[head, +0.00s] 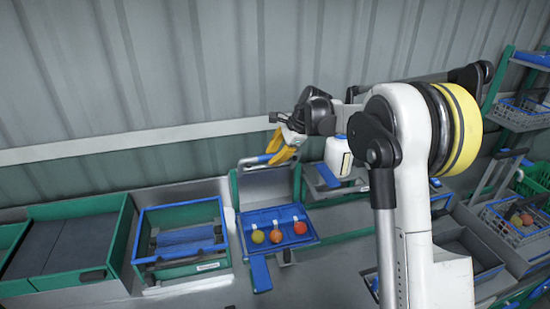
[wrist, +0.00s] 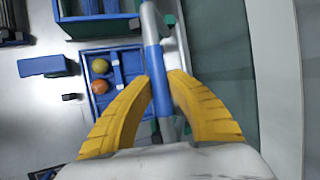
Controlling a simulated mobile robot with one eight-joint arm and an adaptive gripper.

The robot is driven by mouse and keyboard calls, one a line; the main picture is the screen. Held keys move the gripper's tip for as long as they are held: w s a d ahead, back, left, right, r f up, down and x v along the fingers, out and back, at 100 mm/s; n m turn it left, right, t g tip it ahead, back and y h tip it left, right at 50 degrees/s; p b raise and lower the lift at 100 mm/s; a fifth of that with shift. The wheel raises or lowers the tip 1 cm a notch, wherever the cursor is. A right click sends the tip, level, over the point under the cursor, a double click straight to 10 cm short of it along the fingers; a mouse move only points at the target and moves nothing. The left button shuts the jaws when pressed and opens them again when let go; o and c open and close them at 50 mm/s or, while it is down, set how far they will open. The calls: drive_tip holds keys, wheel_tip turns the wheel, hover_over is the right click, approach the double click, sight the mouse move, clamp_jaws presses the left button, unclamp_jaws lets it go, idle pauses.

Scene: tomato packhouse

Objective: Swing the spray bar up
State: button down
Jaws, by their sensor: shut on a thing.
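The spray bar (head: 257,159) is a grey bar with a blue sleeve, raised above the blue tray on the bench in the head view. In the wrist view the bar (wrist: 152,55) runs from the top edge down between my yellow fingers. My gripper (head: 277,150) is shut on the blue-sleeved part of the bar. In the wrist view the gripper (wrist: 160,82) has one finger on each side of the sleeve. The bar's part behind the fingers is partly hidden.
A blue tray (head: 262,216) with three fruits, green-yellow, orange and red, lies below the bar. A green-framed blue bin (head: 180,213) stands to its left. A white bottle (head: 338,155) is close to the right of my gripper. The corrugated wall (head: 200,70) is behind.

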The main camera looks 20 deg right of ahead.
drive_tip(key=shift+w+r+g+p, duration=0.3)
drive_tip(key=shift+w+g+p, duration=0.15)
drive_tip(key=shift+w+p, duration=0.25)
drive_tip(key=shift+w+r+g+p, duration=0.35)
drive_tip(key=shift+w+g+p, duration=0.15)
drive_tip(key=shift+w, duration=0.3)
drive_tip(key=shift+w+r+g+p, duration=0.3)
drive_tip(key=shift+w+g+p, duration=0.2)
drive_tip(key=shift+w, duration=0.25)
drive_tip(key=c, duration=1.3)
unclamp_jaws()
drive_tip(key=shift+a, duration=0.1)
drive_tip(key=shift+w, duration=0.15)
drive_tip(key=v, duration=1.2)
